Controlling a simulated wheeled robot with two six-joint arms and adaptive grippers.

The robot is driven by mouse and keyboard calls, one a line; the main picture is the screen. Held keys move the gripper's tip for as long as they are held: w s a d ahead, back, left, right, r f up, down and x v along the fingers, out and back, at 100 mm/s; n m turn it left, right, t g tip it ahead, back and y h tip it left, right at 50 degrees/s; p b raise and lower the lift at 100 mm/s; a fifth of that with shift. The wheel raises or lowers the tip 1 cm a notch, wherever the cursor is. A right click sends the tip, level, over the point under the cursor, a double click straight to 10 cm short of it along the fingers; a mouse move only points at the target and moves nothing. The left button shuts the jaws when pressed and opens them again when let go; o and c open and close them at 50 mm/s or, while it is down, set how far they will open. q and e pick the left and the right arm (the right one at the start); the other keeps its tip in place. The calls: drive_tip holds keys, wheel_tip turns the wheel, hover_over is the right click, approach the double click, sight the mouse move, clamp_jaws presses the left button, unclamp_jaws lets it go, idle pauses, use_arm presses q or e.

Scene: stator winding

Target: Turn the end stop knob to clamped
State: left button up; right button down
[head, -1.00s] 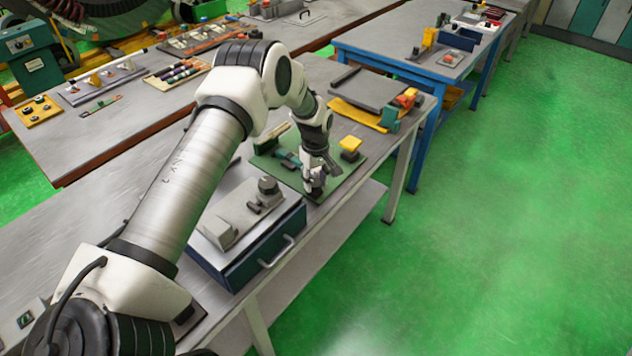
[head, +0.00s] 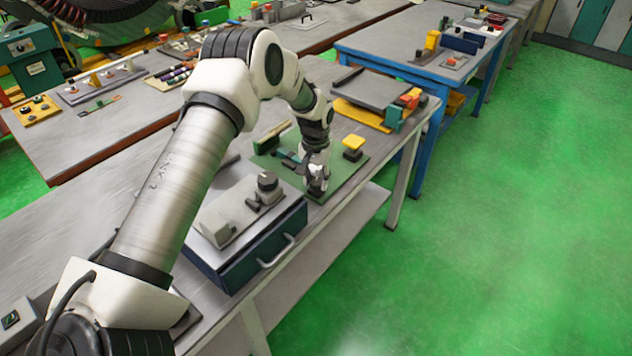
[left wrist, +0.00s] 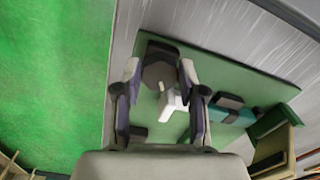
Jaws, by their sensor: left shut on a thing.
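The end stop knob (left wrist: 160,73) is a dark, many-sided knob at the edge of a green board (left wrist: 225,65) in the left wrist view. My left gripper (left wrist: 158,85) has a finger on each side of it and is shut on it. A small white piece (left wrist: 174,101) sits beside the knob, between the fingers. In the head view my left gripper (head: 316,186) points down at the front edge of the green board (head: 345,180) and hides most of the knob. I cannot read any clamped marking. My right gripper is not in view.
On the board are a yellow-topped block (head: 353,142) and a teal part (left wrist: 232,113). A blue box with a handle (head: 262,250) stands nearer on the same bench. A grey plate (head: 372,88) and orange-and-teal parts (head: 402,108) lie beyond. The green floor is clear at right.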

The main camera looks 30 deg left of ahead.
sight(316, 181)
use_arm(q)
drive_tip(key=m, duration=0.3)
drive_tip(key=m+b, duration=0.1)
drive_tip(key=m, duration=0.1)
drive_tip(key=shift+s+f+m, duration=0.15)
drive_tip(key=shift+f+m, duration=0.05)
drive_tip(key=shift+m, duration=0.2)
idle(0.3)
drive_tip(key=o, duration=1)
drive_tip(key=shift+o, duration=0.7)
drive_tip(key=shift+w, duration=0.25)
drive_tip(key=shift+r, duration=0.1)
wheel_tip(316, 181, up, 12)
